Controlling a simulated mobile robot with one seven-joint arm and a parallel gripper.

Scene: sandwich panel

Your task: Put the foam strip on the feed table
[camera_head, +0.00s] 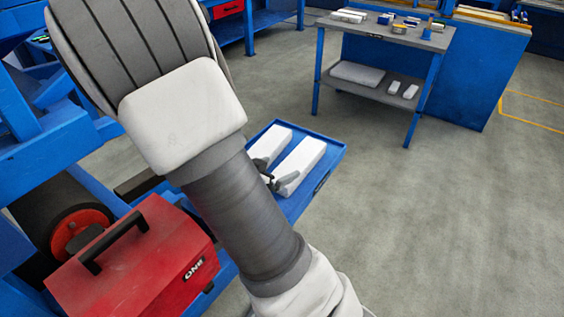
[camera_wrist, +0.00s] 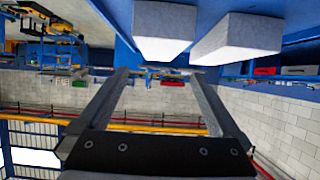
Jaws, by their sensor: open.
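Two white, foam-like strips lie side by side on a blue table (camera_head: 331,153): a left strip (camera_head: 272,144) and a right strip (camera_head: 304,161). I cannot tell which is the task's strip. Both show at the top of the wrist view, one block (camera_wrist: 165,30) above the jaws and one (camera_wrist: 240,38) to the right. My gripper (camera_head: 273,177) is at the near end of the strips, partly hidden by my arm. In the wrist view the jaws (camera_wrist: 159,76) are spread wide with nothing between them. I cannot tell whether a finger touches a strip.
A red toolbox (camera_head: 140,262) with a black handle stands close to the left of my arm. Blue machine framing (camera_head: 40,150) is at the left. A grey-topped workbench (camera_head: 385,38) with small items and white pieces on its lower shelf stands at the back. The right floor is clear.

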